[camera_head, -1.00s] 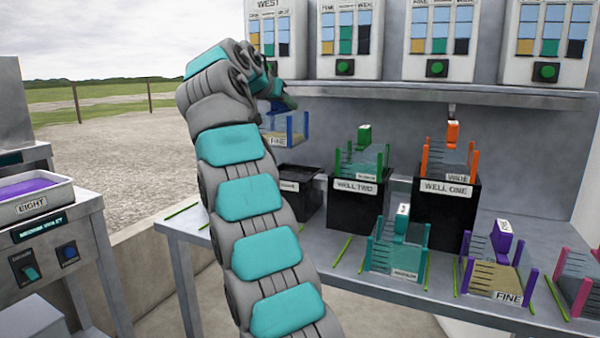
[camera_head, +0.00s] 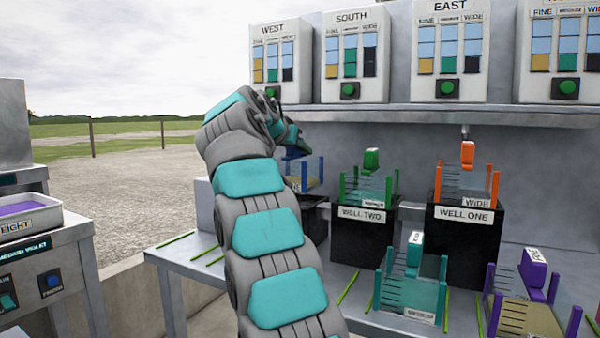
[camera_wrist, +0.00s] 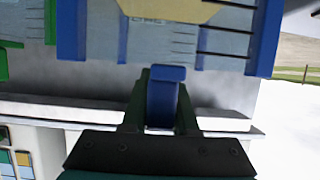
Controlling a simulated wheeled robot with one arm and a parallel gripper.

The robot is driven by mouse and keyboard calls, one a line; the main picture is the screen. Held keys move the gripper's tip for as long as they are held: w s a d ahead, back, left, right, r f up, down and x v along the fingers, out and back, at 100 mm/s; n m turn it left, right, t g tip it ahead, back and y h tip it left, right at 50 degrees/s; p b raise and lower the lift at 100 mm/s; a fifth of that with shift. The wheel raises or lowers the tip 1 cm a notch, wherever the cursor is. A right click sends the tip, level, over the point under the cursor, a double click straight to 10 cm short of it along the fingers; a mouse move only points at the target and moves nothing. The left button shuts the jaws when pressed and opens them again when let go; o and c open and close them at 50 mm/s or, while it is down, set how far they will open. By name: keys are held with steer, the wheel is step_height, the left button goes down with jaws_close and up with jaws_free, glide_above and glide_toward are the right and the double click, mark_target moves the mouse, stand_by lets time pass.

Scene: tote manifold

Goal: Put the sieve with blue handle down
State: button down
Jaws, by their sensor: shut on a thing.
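The sieve with blue handle has blue posts, clear sides and a tan mesh; part of it (camera_head: 321,172) shows in the head view just right of my arm, with the rest hidden behind it. It appears roughly level, low over the leftmost black well (camera_head: 315,222); I cannot tell whether it touches the well. In the wrist view the sieve (camera_wrist: 265,40) fills the top, with its blue handle (camera_wrist: 162,100) between my fingers. My gripper (camera_wrist: 160,98) is shut on that handle. In the head view my arm hides the fingertips.
Well two (camera_head: 362,238) holds a green sieve (camera_head: 372,188), and well one (camera_head: 464,250) an orange one (camera_head: 466,180). Teal (camera_head: 412,280) and purple (camera_head: 528,310) sieves stand at the bench front. The dispenser shelf (camera_head: 400,115) runs above.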

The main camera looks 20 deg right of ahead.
mark_target(288, 157)
steer(key=shift+f+b, duration=0.7)
steer(key=shift+f, duration=1.3)
steer(key=shift+f, duration=0.2)
steer(key=c, duration=0.7)
jaws_free()
steer(key=shift+r, duration=0.1)
steer(key=shift+r, duration=0.15)
steer(key=v, duration=1.2)
steer(key=shift+b, duration=0.35)
